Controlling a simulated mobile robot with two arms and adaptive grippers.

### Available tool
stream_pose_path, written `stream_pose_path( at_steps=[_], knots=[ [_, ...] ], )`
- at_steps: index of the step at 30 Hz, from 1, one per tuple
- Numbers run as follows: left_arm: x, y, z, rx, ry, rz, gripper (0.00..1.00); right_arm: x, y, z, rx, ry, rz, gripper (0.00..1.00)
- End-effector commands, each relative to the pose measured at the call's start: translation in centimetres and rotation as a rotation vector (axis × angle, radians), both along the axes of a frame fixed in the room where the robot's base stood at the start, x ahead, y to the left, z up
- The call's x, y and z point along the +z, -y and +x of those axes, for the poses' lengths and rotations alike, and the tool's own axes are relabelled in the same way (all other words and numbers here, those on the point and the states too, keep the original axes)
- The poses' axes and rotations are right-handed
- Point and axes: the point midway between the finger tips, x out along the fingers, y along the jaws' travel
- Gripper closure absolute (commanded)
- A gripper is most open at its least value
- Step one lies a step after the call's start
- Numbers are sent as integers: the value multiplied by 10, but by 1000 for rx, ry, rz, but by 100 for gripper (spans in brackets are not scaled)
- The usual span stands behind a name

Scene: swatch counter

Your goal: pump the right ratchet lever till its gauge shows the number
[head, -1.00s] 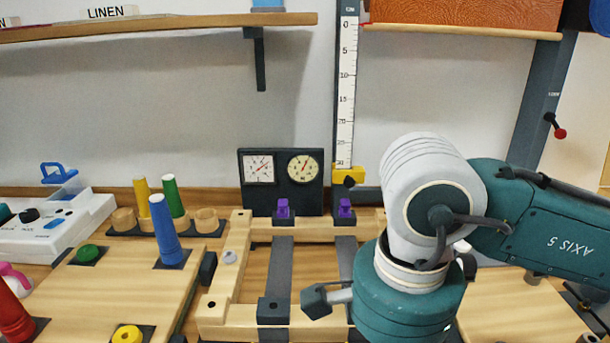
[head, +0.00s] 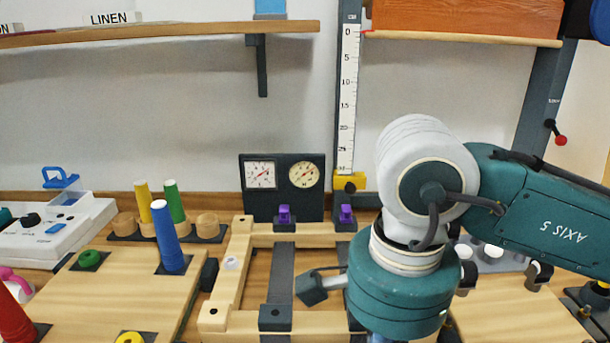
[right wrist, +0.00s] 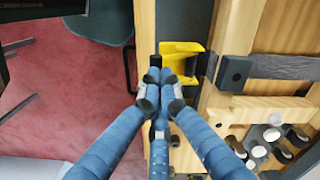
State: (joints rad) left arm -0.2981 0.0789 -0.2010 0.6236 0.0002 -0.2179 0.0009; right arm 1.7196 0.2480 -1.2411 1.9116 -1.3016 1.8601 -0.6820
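The right ratchet and its lever are hidden in the head view behind my right arm. In the right wrist view a yellow bracket-like part (right wrist: 184,58), probably of the ratchet, sits against the wooden frame. My right gripper (right wrist: 161,82) has its blue fingers drawn together at the near edge of this part; whether they touch it I cannot tell. Two gauges stand on a black panel: a square left one (head: 262,174) and a round cream right one (head: 303,174). The right gauge's needle points to the upper right; its numbers are too small to read. My left gripper is out of view.
The wooden frame (head: 230,275) carries dark straps and two purple clips (head: 346,214). Coloured cones, including a blue one (head: 166,238), stand at the left. A vertical scale (head: 347,105) hangs on the wall. A black handle (right wrist: 130,70) lies left of the fingers.

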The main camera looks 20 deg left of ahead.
Motion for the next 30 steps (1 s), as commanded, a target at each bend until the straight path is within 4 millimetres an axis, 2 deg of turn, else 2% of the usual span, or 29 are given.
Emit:
stream_pose_path(
  at_steps=[1, 8, 24, 30],
  knots=[
    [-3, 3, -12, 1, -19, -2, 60, -2, 0, 0, 0, 0, -1, 100],
    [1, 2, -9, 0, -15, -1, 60, 2, 0, 0, 0, 1, -1, 100],
    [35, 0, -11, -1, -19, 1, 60, 56, 0, 0, 0, 1, -1, 100],
    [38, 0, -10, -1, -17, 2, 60, 62, 0, 0, 1, 1, -1, 100]
  ],
)
